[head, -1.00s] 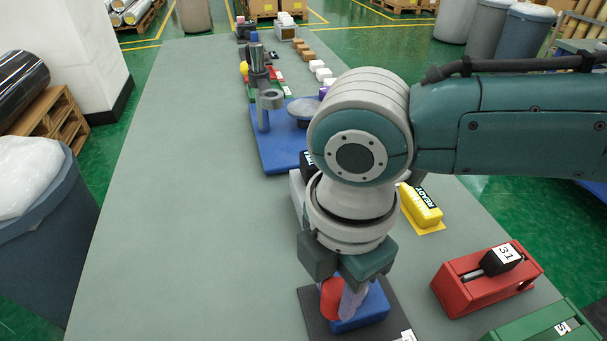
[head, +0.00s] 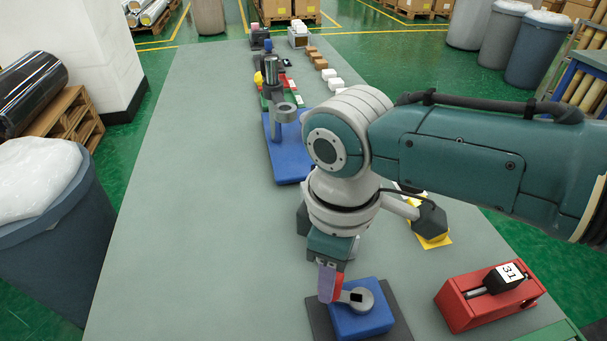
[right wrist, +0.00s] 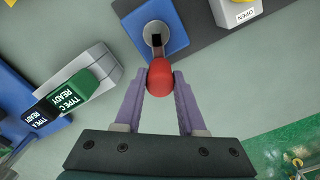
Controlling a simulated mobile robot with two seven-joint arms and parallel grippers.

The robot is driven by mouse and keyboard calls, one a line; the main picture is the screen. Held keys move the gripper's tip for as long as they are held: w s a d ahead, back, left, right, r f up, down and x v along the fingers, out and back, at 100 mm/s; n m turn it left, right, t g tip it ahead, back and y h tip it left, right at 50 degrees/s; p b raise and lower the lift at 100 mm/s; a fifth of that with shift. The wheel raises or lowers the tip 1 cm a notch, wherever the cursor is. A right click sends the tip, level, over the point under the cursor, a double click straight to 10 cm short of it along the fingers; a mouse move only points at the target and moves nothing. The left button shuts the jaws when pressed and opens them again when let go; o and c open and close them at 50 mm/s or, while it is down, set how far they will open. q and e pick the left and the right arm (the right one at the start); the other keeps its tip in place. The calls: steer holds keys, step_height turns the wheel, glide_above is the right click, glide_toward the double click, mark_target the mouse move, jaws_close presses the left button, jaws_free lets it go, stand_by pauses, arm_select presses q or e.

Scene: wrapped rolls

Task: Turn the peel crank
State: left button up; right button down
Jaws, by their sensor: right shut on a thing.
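The peel crank has a blue block (head: 364,320) with a round grey hub (head: 361,299) and a red knob (head: 338,286) at the end of its arm. My right gripper (head: 331,282) points down with its purple fingers shut on the red knob, at the left of the hub. In the right wrist view the red knob (right wrist: 160,80) sits between the fingertips of my right gripper (right wrist: 158,87). The crank's blue block (right wrist: 128,27) is just above it there, with the hub (right wrist: 155,32) showing. My left gripper is not in view.
The block stands on a dark plate (head: 322,322). A red box marked 31 (head: 460,310) stands to the right. A yellow block (head: 428,230) is partly behind my arm. A blue stand (head: 285,160) is farther back. The bench's left side is clear.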

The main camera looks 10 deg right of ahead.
steer(key=m, duration=0.2)
steer(key=w+m, duration=0.1)
steer(key=shift+w+d+m, duration=0.1)
steer(key=shift+d+m, duration=0.2)
steer(key=shift+m, duration=0.1)
steer(key=d+m+p, duration=0.1)
steer(key=d+m, duration=0.1)
steer(key=m, duration=0.3)
steer(key=d+m+p, duration=0.1)
steer(key=d+m, duration=0.1)
steer(key=m, duration=0.4)
steer(key=d+m+p, duration=0.2)
steer(key=m, duration=0.4)
steer(key=shift+w+r, duration=0.2)
steer(key=shift+w, duration=0.15)
steer(key=m, duration=0.2)
steer(key=s+d+m+p, duration=0.1)
steer(key=shift+m+p, duration=0.3)
steer(key=shift+m, duration=0.1)
steer(key=shift+s+d+f+m+p, duration=0.15)
steer(key=shift+s+m+p, duration=0.25)
steer(key=shift+m, duration=0.7)
steer(key=shift+s+d+r+m+p, duration=0.1)
steer(key=shift+s+m+p, duration=0.25)
steer(key=shift+m, duration=0.75)
steer(key=shift+s+d+f+m+p, duration=0.15)
steer(key=shift+s+m+p, duration=0.25)
steer(key=shift+m, duration=0.7)
steer(key=shift+r, duration=0.1)
